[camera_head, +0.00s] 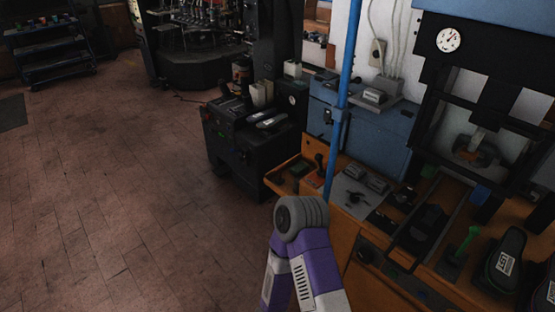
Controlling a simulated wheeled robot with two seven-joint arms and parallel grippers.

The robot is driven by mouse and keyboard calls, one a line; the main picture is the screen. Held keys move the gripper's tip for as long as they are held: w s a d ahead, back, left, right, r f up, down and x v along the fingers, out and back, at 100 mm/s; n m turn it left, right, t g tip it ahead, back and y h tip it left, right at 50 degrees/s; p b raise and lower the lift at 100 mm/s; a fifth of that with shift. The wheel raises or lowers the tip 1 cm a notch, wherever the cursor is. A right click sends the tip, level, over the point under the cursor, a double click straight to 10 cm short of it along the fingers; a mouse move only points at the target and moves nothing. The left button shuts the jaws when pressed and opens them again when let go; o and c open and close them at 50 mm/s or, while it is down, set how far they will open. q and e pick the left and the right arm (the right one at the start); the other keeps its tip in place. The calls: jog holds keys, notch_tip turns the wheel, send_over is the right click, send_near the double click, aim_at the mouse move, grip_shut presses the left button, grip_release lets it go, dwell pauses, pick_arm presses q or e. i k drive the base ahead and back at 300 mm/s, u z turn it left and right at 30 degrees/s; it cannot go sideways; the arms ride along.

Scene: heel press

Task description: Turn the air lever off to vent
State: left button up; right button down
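A purple and white arm link of mine with a grey ribbed rounded joint rises from the bottom middle; no gripper fingers show on it. Neither gripper is in view. I cannot tell for certain which part is the air lever. A small dark upright lever with a round knob (319,160) stands on the orange bench's left end, beside the blue vertical pipe (345,75). A green upright handle (467,241) stands farther right on the bench. A round white pressure gauge (448,39) sits on the dark press frame; its reading is too small to tell.
The orange bench (345,229) carries small dark tools and black shoe-like forms (501,262) at the right. A blue cabinet (375,137) stands behind it. A black cart (232,150) with items on top stands left of the bench. The brick floor (120,190) at left is clear.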

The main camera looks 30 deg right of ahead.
aim_at(318, 157)
jog(key=z, duration=0.35)
jog(key=i, duration=0.9)
jog(key=z, duration=0.7)
